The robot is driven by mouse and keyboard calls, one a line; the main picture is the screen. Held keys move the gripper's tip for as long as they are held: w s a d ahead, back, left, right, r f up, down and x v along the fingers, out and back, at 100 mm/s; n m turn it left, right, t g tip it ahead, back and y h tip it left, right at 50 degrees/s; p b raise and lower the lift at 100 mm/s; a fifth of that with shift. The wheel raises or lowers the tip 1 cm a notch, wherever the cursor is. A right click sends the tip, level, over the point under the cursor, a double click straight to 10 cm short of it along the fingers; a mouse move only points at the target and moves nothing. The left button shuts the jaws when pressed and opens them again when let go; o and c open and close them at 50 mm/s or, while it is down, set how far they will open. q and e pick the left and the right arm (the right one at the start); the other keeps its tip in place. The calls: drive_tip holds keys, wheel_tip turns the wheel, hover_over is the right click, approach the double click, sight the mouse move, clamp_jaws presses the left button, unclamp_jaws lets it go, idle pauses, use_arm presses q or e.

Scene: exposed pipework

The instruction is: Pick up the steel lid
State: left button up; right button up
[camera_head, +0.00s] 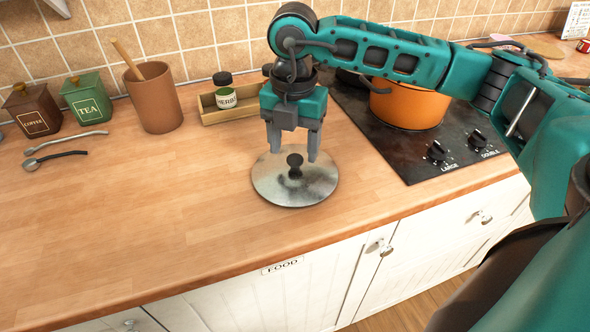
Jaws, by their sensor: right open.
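The steel lid (310,187) lies flat on the wooden counter, a round grey disc with a black knob (294,165) at its centre. My right gripper (294,152) points down over the lid from behind. Its two grey fingers are apart, one on each side of the knob in the picture, with nothing between them. The fingertips look slightly above the lid; I cannot tell the exact gap. My left gripper is not in view.
An orange pot (408,106) stands on the black hob (400,150) at right, behind my right arm. A wooden tray (226,112) with a spice jar (225,97) stands behind the lid. A brown crock (155,98), canisters and spoons are at left. The front-left counter is clear.

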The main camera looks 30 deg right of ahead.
sight(294, 158)
wheel_tip(294, 158, down, 3)
drive_tip(key=shift+f, duration=0.15)
drive_tip(key=shift+c, duration=0.2)
clamp_jaws()
idle(0.3)
